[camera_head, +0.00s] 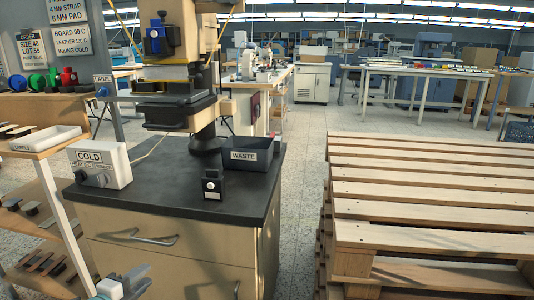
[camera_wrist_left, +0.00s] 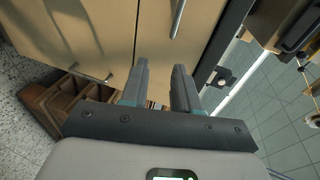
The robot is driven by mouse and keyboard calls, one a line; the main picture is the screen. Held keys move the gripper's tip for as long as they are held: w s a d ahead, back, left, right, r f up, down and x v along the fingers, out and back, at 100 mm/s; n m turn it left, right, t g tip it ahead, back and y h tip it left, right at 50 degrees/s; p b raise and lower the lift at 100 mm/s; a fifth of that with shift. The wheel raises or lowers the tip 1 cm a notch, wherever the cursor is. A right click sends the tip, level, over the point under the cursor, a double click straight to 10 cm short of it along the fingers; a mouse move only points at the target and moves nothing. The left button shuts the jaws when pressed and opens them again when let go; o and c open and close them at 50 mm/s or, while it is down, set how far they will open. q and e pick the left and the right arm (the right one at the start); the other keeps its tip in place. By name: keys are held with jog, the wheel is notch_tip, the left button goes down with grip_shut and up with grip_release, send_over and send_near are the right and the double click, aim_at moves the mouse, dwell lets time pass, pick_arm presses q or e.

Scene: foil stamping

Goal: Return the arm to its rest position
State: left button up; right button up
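My left gripper (camera_head: 122,284) shows at the bottom edge of the head view, low in front of the tan drawer cabinet (camera_head: 180,245). In the left wrist view its two fingers (camera_wrist_left: 160,72) stand apart with nothing between them. They point toward the cabinet front (camera_wrist_left: 100,30) and its metal handles. My right gripper is in neither view.
The stamping press (camera_head: 180,85) stands on the dark cabinet top, with a white COLD control box (camera_head: 102,165), a black WASTE bin (camera_head: 245,154) and a small black device (camera_head: 212,185). A LABELS tray (camera_head: 45,140) is left. Stacked wooden pallets (camera_head: 430,190) fill the right.

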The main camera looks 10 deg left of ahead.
pick_arm(q)
jog(key=s+d+f+n+g+h, duration=0.1)
jog(key=s+d+f+n+g, duration=0.25)
jog(key=d+f, duration=0.6)
jog(key=s+d+f+n+g+h, duration=0.1)
jog(key=s+d+f+n+g, duration=0.25)
jog(key=d+f, duration=0.65)
jog(key=s+d+f+n+g, duration=0.2)
jog(key=s+f+n+g, duration=0.25)
jog(key=s+n, duration=0.35)
jog(key=s+d+f+n+g, duration=0.1)
jog(key=s+f+n+g, duration=0.2)
jog(key=s+f+n, duration=0.6)
notch_tip(320, 180, up, 34)
jog(key=s+d+m+p, duration=0.1)
jog(key=s+m+p, duration=0.1)
jog(key=p, duration=2.9)
jog(key=shift+y+p, duration=0.3)
jog(key=shift+s, duration=0.1)
